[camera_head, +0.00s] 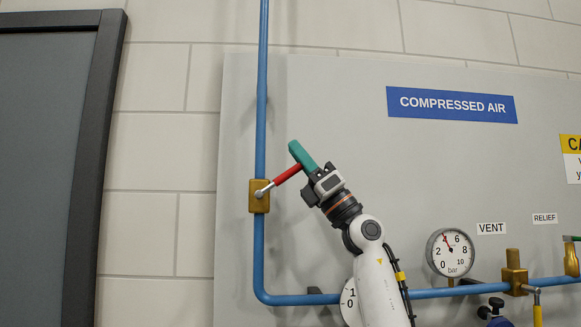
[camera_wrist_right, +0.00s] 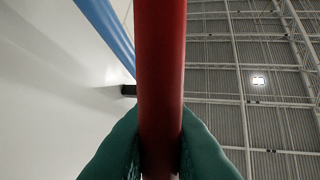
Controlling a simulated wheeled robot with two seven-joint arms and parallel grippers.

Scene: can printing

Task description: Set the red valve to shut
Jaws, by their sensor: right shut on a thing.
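The red valve handle (camera_head: 287,175) sticks out from a brass valve body (camera_head: 259,203) on the vertical blue pipe. The handle slants up to the right, neither in line with the pipe nor square across it in this view. My right gripper (camera_head: 303,158), with green fingers, is at the outer end of the handle. In the right wrist view the red handle (camera_wrist_right: 160,70) runs between the two green fingers, which close on it (camera_wrist_right: 160,150). The fingers hide part of the handle's end.
A pressure gauge (camera_head: 450,252) sits on the lower blue pipe (camera_head: 440,293). Brass VENT valve (camera_head: 514,271) and another valve (camera_head: 571,259) are at the right. A blue COMPRESSED AIR sign (camera_head: 452,105) is on the grey panel (camera_head: 330,90). A dark-framed door (camera_head: 45,170) is at left.

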